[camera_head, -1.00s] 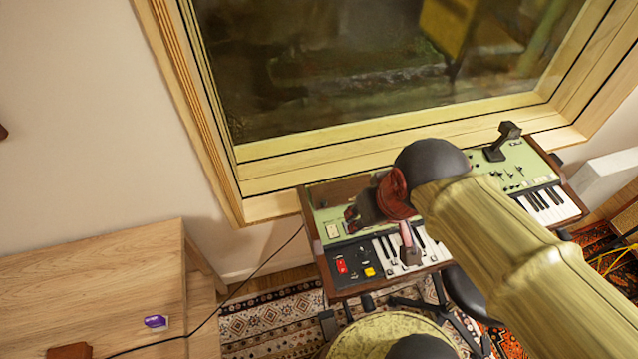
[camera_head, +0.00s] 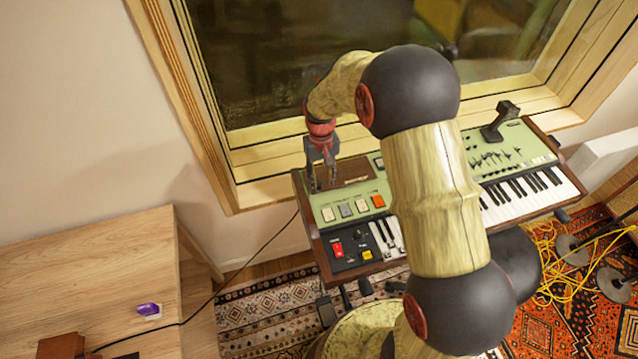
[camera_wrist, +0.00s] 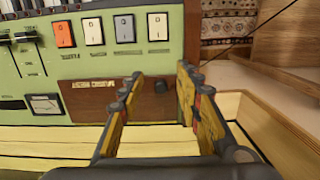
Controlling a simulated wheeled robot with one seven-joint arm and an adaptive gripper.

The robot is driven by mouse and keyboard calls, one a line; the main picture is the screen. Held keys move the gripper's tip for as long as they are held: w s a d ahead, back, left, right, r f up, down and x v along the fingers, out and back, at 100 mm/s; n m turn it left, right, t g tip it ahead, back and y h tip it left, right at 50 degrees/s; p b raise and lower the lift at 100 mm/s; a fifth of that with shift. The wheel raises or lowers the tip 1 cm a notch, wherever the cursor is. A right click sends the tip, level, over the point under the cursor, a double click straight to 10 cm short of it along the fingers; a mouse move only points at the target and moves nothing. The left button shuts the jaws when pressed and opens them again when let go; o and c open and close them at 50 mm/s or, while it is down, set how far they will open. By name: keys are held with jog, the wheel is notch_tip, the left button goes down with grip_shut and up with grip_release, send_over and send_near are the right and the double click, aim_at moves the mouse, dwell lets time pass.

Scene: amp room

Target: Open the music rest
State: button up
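The music rest (camera_head: 352,172) is a brown wooden panel on the back left of the green-topped keyboard (camera_head: 318,203). It appears to lie flat, flush with the top. In the wrist view the panel (camera_wrist: 88,104) has upside-down lettering and a small dark knob (camera_wrist: 161,87). My gripper (camera_head: 321,188) points down over the panel's left end. In the wrist view its two fingers (camera_wrist: 159,75) are apart, with the knob between them in the picture and nothing visibly held. I cannot tell whether the fingertips touch the panel. My arm hides the keyboard's middle in the head view.
A wooden window frame (camera_head: 272,155) rises close behind the keyboard. Coloured switches (camera_head: 346,210) lie just in front of the panel. A black device (camera_head: 500,122) stands on the keyboard's right. A wooden table (camera_head: 80,262) is at left, with a cable running from it.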

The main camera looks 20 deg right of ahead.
aim_at(319, 184)
jog(key=w+r, duration=0.1)
jog(key=w, duration=0.2)
jog(key=shift+w+r+t, duration=0.1)
jog(key=shift+r+t, duration=0.3)
jog(key=shift+w+f, duration=0.1)
jog(key=shift+f, duration=0.1)
notch_tip(319, 184, down, 7)
jog(key=shift+f+b, duration=0.2)
jog(key=shift+b, duration=0.85)
jog(key=shift+c, duration=0.3)
jog(key=c, duration=0.8)
jog(key=shift+r, duration=0.1)
grip_shut()
